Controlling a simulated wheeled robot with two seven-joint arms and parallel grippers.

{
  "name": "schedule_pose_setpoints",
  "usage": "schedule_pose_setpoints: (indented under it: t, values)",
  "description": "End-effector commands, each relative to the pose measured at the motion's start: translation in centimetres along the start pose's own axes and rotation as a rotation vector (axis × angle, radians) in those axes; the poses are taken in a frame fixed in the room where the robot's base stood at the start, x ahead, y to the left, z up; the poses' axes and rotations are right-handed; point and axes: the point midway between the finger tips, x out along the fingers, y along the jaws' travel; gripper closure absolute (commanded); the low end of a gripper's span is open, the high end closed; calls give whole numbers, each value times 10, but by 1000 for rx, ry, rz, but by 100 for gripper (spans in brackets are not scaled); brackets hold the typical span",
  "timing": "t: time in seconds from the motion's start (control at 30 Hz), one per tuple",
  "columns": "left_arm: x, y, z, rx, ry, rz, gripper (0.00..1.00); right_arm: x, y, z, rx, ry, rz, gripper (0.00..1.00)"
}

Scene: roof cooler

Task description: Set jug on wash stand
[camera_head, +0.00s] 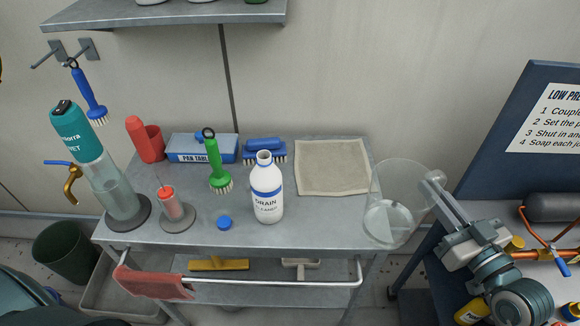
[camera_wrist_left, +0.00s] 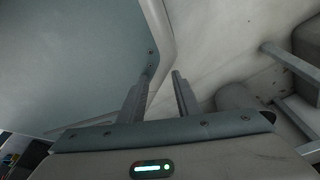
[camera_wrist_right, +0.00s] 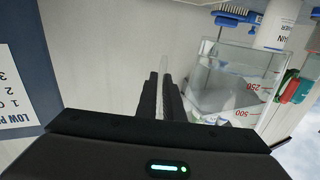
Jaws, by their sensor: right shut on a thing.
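The jug (camera_head: 383,222) is clear, with red marks and a little clear liquid low inside. My right gripper (camera_head: 441,188) is shut on its handle, and the jug is at the right end of the wash stand (camera_head: 310,222). I cannot tell whether its base touches anything. The right wrist view shows the jug (camera_wrist_right: 240,90) beside the right gripper (camera_wrist_right: 164,95), with its handle between the fingers. My left gripper (camera_wrist_left: 163,90) is open and empty in the left wrist view. It does not show in the head view.
A beige cloth (camera_head: 333,168) lies at the stand's back right. A white drain bottle (camera_head: 267,190), a green brush (camera_head: 217,170), a blue cap (camera_head: 225,223) and a teal bottle (camera_head: 75,128) stand leftward. A rail (camera_head: 290,283) with a red cloth (camera_head: 150,283) runs along the front.

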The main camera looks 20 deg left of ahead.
Motion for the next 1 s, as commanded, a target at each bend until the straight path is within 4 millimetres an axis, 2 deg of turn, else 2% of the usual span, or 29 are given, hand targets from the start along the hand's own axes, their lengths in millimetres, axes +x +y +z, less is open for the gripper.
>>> schedule_pose_setpoints:
  t: [0.67,0.87,1.0]
  values:
    - [-1,0,3,0,-4,0,70,2,-1,-3,2,1,4,100]
    - [-4,0,10,1,-22,0,70,15,-5,4,5,2,3,100]
    - [-8,-1,20,1,-48,-1,70,34,-10,16,6,1,3,100]
